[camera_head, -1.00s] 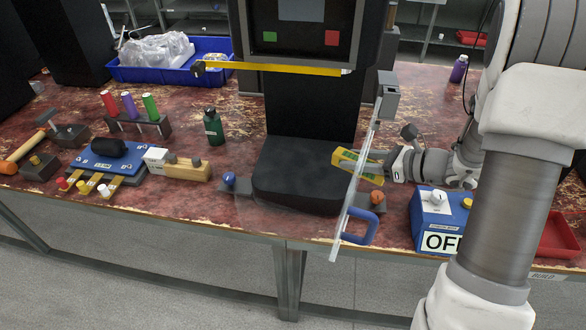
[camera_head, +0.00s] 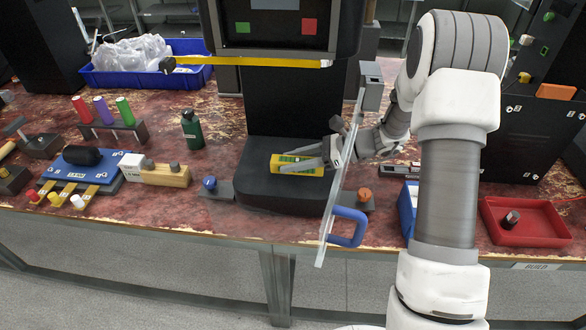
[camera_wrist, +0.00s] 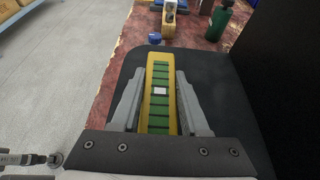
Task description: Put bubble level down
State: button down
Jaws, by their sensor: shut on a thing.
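The yellow and green bubble level (camera_head: 297,165) is over the black base plate (camera_head: 262,190) of the seamer machine. In the wrist view the level (camera_wrist: 160,85) lies lengthwise between the two fingers of my gripper (camera_wrist: 160,112). My gripper (camera_head: 316,160) is shut on the level and reaches in from the right, behind the clear guard panel. The level looks flat and very close to the plate; I cannot tell whether it touches. The plate also fills much of the wrist view (camera_wrist: 222,105).
The clear guard (camera_head: 343,165) with a blue handle (camera_head: 348,228) stands open beside my gripper. A blue knob (camera_head: 209,183) and an orange knob (camera_head: 364,195) flank the base plate. A green bottle (camera_head: 191,130) stands left. A red tray (camera_head: 525,222) lies right.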

jog(key=shift+f, duration=1.1)
jog(key=shift+f+b, duration=0.2)
jog(key=shift+b, duration=0.1)
jog(key=shift+c, duration=2.1)
grip_release()
jog(key=shift+r, duration=0.15)
jog(key=shift+d+r, duration=0.2)
jog(key=shift+d, duration=0.05)
jog(key=p+v, duration=0.2)
jog(key=v, duration=0.9)
jog(key=shift+d, duration=0.2)
